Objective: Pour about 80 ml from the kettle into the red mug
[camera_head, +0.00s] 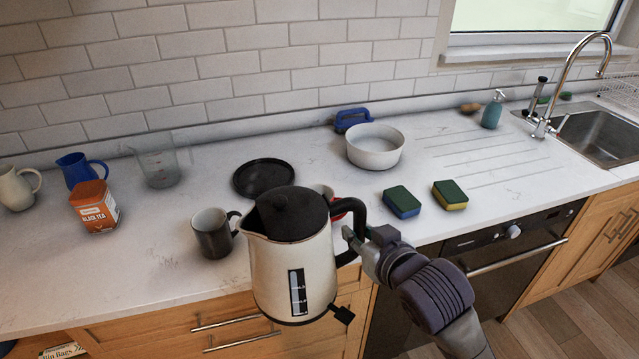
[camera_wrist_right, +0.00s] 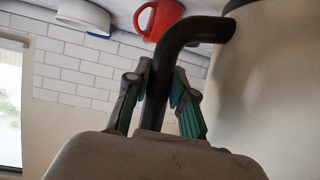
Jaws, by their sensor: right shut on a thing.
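The kettle (camera_head: 272,272), cream with a black lid, handle and base, is held up in front of the counter edge and looks about upright. My right gripper (camera_head: 362,238) is shut on its black handle; the wrist view shows the fingers (camera_wrist_right: 160,95) on either side of the handle (camera_wrist_right: 180,60). The red mug (camera_head: 338,214) is mostly hidden behind the kettle in the head view, with only part of its rim and red side showing. In the right wrist view the red mug (camera_wrist_right: 157,18) shows more fully, near the handle. My left gripper is not in view.
A dark grey mug (camera_head: 212,238) stands just left of the kettle. Behind are a black round plate (camera_head: 264,177) and a white bowl (camera_head: 375,150). Two sponges (camera_head: 402,202) lie to the right. A tea tin (camera_head: 94,207), blue jug (camera_head: 78,170) and measuring jug (camera_head: 160,165) stand left.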

